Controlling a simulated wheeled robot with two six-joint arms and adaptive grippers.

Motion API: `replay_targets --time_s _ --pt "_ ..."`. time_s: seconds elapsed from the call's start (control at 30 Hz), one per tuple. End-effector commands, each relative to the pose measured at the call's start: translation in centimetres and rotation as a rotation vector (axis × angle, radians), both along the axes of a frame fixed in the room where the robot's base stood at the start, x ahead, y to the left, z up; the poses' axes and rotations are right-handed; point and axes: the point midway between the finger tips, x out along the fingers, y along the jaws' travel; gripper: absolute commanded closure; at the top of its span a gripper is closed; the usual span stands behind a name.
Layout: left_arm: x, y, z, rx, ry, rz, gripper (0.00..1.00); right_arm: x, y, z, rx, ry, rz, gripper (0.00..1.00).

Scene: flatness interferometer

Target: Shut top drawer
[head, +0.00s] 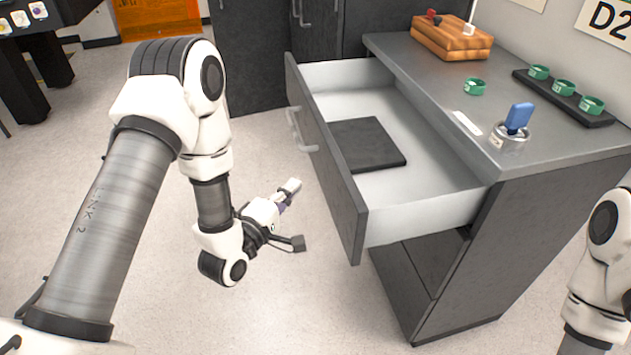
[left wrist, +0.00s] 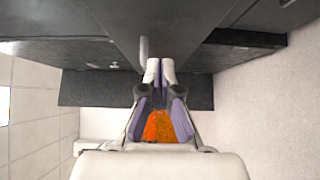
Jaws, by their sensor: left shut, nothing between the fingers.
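The top drawer (head: 335,165) of the dark grey cabinet (head: 480,250) is pulled well out. Its front has a pale bar handle (head: 302,130), and a dark flat square pad (head: 367,144) lies inside on the white bottom. My left gripper (head: 291,186) is shut and empty, in front of the drawer front and apart from it in the head view. In the left wrist view, the shut fingertips (left wrist: 160,70) point toward dark panels, with a pale handle end (left wrist: 143,48) just beyond them. My right gripper is out of view; only part of that arm shows.
On the cabinet top are a wooden block (head: 450,38), a green ring (head: 474,87), a dark rack (head: 563,98) with green rings, and a metal cup (head: 509,137) holding a blue item (head: 518,117). Open floor (head: 290,290) lies in front of the drawer.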

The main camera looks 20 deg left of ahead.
Motion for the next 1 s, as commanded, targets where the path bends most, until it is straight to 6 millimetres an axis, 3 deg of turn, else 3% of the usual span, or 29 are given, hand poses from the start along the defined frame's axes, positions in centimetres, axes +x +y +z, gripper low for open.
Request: replay_targets --time_s 0.1,0.3,0.8,1.0 --pt "2.6 -0.6 0.1 0.003 -0.004 -0.002 1.0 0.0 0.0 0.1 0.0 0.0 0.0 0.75" --pt "4.2 -3.3 0.0 0.003 0.0 -0.003 1.0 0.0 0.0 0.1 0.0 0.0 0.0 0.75" --pt "4.7 -3.8 -0.1 0.001 0.001 0.0 1.0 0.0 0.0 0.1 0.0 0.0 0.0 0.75" --pt "6.2 -4.0 0.0 0.002 -0.002 -0.001 1.0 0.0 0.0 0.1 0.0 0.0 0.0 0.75"
